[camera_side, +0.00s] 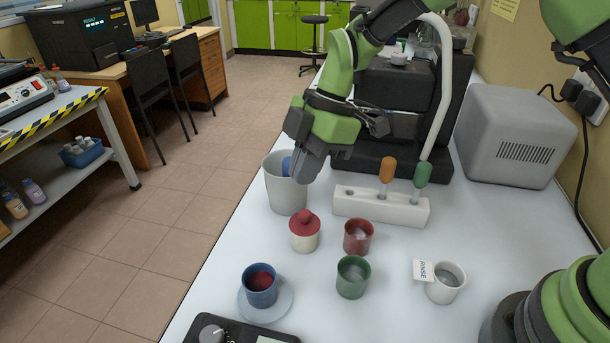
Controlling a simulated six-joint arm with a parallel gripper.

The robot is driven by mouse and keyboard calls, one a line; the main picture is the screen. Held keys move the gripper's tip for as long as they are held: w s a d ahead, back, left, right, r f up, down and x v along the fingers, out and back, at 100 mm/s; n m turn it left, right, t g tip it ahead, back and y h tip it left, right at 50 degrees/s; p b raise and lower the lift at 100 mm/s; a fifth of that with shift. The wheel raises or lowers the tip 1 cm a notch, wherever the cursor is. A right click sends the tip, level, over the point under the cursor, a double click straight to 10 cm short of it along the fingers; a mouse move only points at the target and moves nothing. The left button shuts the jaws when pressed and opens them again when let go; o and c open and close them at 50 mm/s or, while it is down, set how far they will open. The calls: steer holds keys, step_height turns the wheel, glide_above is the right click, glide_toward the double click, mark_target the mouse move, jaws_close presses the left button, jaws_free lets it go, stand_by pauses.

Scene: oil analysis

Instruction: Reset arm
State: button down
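My gripper (308,165) points down at the right rim of a tall grey-white bin (287,196), behind the cups on the white table. I see it from the side, so the gap between its fingers is hidden. A blue rounded object (287,166) shows at the bin's mouth, just left of the fingers. I cannot tell whether the fingers touch it. A white rack (382,208) right of the bin holds an orange-topped dropper (387,171) and a green-topped dropper (422,175). Its left end holds no dropper.
In front stand a red-lidded jar (305,232), a red cup (358,237), a green cup (352,278), a RINSE-labelled white cup (446,284), and a blue cup (261,287) on a saucer (286,304). A scale (238,333) is nearest. A grey box (510,137) and black machine (395,115) stand behind.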

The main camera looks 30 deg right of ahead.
steer(key=shift+r, duration=0.4)
steer(key=s+d+r+m+t, duration=0.2)
steer(key=s+d+r+m, duration=0.25)
steer(key=r, duration=0.25)
steer(key=s+d+r+m+t, duration=0.1)
steer(key=s+d+r+m, duration=0.2)
steer(key=r+m, duration=0.35)
steer(key=s+d+r+m+t+h, duration=0.1)
steer(key=s+d+m+t, duration=0.1)
steer(key=s+m, duration=0.3)
steer(key=s+d+r+m+t+h, duration=0.1)
steer(key=s+d+m+t, duration=0.1)
steer(key=s+m, duration=0.4)
steer(key=shift+s+d+r+h, duration=0.15)
steer(key=shift+s+d+h, duration=0.15)
steer(key=shift+s+d, duration=0.85)
steer(key=shift+s+a, duration=0.25)
